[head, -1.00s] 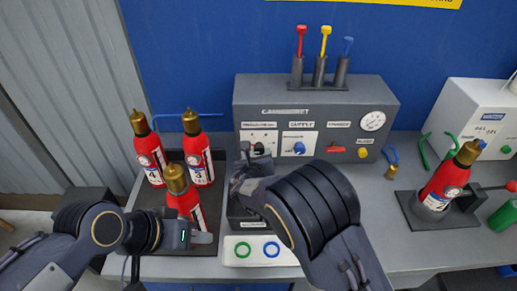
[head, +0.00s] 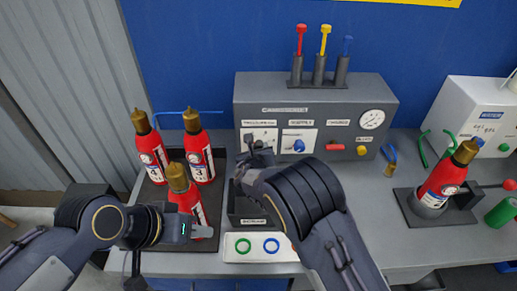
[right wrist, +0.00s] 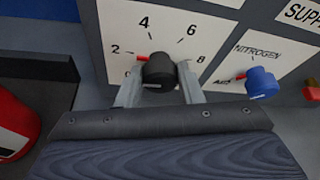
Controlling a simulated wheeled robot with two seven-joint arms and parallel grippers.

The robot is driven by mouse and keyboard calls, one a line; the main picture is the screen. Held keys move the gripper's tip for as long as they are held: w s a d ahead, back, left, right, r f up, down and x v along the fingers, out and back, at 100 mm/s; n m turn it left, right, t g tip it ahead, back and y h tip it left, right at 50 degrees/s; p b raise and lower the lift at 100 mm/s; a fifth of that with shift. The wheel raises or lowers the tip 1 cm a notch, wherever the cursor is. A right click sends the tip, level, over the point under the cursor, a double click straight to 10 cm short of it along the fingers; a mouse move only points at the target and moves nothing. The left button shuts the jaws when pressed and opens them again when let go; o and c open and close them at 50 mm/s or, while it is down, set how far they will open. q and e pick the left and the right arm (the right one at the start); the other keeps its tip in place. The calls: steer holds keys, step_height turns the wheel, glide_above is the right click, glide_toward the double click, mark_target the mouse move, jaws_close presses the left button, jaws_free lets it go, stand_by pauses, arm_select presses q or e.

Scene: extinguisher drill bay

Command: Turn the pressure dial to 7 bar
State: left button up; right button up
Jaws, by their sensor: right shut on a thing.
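The pressure dial is a black knob (right wrist: 158,70) with a red pointer on a white plate marked 2, 4, 6 and 8. Its pointer faces left, close to the 2. My right gripper (right wrist: 157,92) is shut on the knob, one finger on each side; in the head view the right gripper (head: 258,153) covers part of the dial plate (head: 262,133) on the grey cabinet (head: 300,97). My left gripper (head: 205,232) is low at the left, by the front red extinguisher (head: 187,198); its fingers are too unclear to tell open from shut.
A blue nitrogen knob (right wrist: 262,83) is close to the right of the dial. Several red extinguishers stand on a dark tray (head: 217,213) at left. A white box with green and blue rings (head: 237,257) lies in front. Another extinguisher (head: 447,177) stands at right.

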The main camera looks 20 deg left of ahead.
steer(key=m+y+b, duration=0.1)
steer(key=b, duration=0.5)
steer(key=m+y+b, duration=0.1)
steer(key=m+b, duration=0.1)
steer(key=b, duration=0.4)
steer(key=m+y+b, duration=0.1)
steer(key=b, duration=0.5)
steer(key=shift+d+m+g, duration=0.25)
steer(key=shift+m+g, duration=0.15)
steer(key=o, duration=1)
steer(key=shift+c, duration=0.2)
steer(key=b+v, duration=0.1)
steer(key=v, duration=0.6)
steer(key=shift+s+d, duration=0.25)
steer(key=shift+s, duration=0.05)
steer(key=shift+r, duration=0.1)
